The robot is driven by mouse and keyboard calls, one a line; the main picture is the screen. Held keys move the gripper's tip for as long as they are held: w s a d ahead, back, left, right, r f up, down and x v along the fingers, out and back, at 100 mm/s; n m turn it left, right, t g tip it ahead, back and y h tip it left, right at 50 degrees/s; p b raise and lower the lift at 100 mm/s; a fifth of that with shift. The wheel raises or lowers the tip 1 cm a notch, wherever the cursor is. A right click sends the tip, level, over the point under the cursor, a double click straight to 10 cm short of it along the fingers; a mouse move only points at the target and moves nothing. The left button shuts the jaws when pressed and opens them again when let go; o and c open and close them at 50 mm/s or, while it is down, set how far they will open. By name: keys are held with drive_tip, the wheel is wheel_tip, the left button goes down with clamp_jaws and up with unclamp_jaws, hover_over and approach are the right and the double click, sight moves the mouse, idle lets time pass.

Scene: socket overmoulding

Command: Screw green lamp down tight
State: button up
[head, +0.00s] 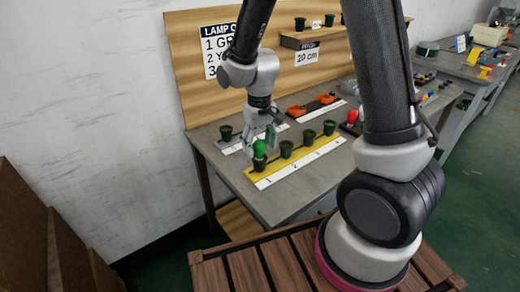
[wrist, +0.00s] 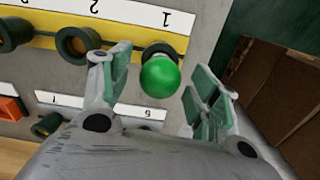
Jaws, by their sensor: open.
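The green lamp (wrist: 160,75) sits in the dark socket (wrist: 160,50) by the number 1 on the yellow strip (wrist: 130,29). In the head view the green lamp (head: 259,148) stands upright in its socket (head: 259,164) at the strip's near left end. My gripper (wrist: 158,82) is open, with one finger on each side of the lamp in the wrist view. No finger visibly touches the lamp. In the head view my gripper (head: 262,135) is right at the lamp and partly overlaps it. The lamp's thread is hidden.
More dark sockets (head: 286,149) stand along the yellow strip beside the lamp. Orange parts (head: 297,111) and a red lamp (head: 352,116) lie further right. The table edge is close to the lamp.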

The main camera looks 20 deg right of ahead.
drive_tip(key=n, duration=0.7)
drive_tip(key=shift+c, duration=0.4)
drive_tip(key=c, duration=0.9)
drive_tip(key=m, duration=0.4)
drive_tip(key=shift+m, duration=0.3)
